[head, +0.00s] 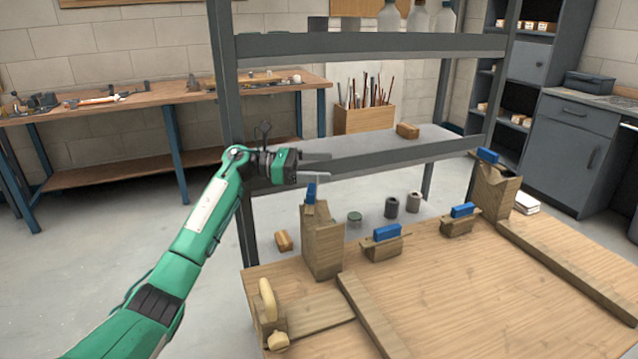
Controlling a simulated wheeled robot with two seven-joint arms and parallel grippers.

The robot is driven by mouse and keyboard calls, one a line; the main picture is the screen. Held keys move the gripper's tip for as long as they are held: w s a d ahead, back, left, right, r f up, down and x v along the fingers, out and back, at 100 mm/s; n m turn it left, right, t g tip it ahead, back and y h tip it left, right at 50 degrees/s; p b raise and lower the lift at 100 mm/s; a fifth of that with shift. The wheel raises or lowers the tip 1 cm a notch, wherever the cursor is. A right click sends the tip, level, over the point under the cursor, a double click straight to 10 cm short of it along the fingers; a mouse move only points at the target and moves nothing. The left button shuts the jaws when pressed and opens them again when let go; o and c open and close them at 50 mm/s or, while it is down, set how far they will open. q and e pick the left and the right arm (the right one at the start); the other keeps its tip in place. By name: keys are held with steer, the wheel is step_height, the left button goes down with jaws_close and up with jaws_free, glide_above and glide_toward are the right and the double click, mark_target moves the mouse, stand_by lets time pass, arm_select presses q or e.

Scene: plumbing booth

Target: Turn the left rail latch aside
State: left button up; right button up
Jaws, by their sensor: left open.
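Several wooden blocks with blue pieces stand along the far edge of the wooden bench top (470,300). The leftmost is a tall post (322,242) with an upright blue piece (311,192) at its top; I take this for the left rail latch, though I cannot be sure. My left gripper (318,168) is open and empty, its fingers pointing right just above that blue piece. I cannot tell whether the lower finger touches it. Two low blocks carry flat blue bars (387,232) (463,210). My right gripper is out of view.
A tall post (495,192) with a blue piece stands at the right. Wooden strips (375,318) (565,268) cross the bench top. A yellowish handle (268,298) stands at the front left. A grey metal shelf (390,158) rises behind the bench, close to my left gripper.

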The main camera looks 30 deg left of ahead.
arm_select(q)
step_height(320, 180, up, 15)
steer(key=shift+f, duration=0.2)
